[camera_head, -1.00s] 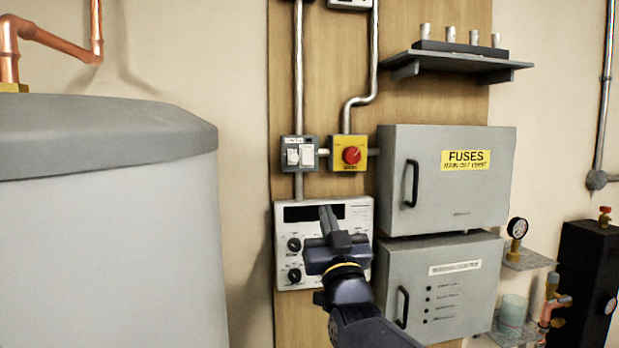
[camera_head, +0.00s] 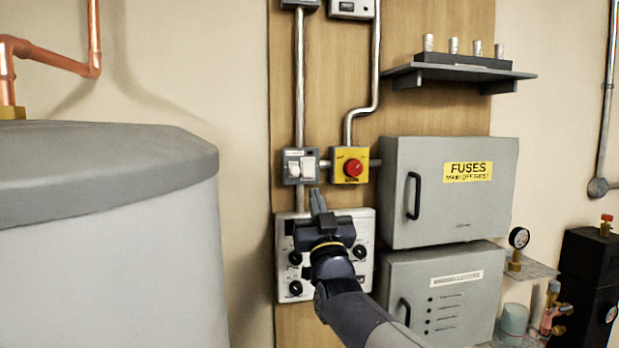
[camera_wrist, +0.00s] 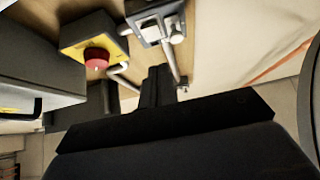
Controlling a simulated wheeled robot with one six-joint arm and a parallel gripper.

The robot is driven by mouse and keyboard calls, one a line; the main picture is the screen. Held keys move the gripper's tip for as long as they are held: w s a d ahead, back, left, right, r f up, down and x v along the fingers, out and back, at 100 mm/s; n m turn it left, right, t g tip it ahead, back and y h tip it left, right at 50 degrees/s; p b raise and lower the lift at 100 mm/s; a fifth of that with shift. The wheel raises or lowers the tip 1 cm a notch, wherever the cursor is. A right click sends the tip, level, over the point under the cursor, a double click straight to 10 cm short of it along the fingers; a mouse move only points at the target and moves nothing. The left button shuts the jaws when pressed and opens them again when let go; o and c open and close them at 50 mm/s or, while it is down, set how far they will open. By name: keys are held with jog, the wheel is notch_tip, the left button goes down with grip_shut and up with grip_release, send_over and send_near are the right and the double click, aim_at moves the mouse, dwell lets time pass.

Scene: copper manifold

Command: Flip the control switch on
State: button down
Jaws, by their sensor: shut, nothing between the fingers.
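My gripper (camera_head: 316,191) is shut and empty. Its tips point up, just below the switch box's lower right corner in the head view, and appear apart from the switches in the wrist view (camera_wrist: 158,70).
A white control panel (camera_head: 362,262) with black knobs is partly hidden behind my gripper. The grey fuse cabinet (camera_head: 450,215) and a second cabinet (camera_head: 465,300) stand to the right. Metal conduits (camera_head: 299,90) run up the board. A large grey tank (camera_head: 110,260) fills the left.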

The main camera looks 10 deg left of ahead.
aim_at(307, 174)
jog(key=w+p, duration=0.1)
jog(key=w+a+r+p, duration=0.1)
jog(key=w, duration=0.1)
jog(key=w+a+r+p, duration=0.1)
jog(key=w, duration=0.1)
jog(key=shift+w+a, duration=0.1)
jog(key=shift+a, duration=0.1)
jog(key=shift+w+a+f+p, duration=0.15)
jog(key=shift+w+a+p, duration=0.15)
jog(key=shift+w, duration=0.15)
jog(key=shift+f+b, duration=0.15)
jog(key=shift+b, duration=0.15)
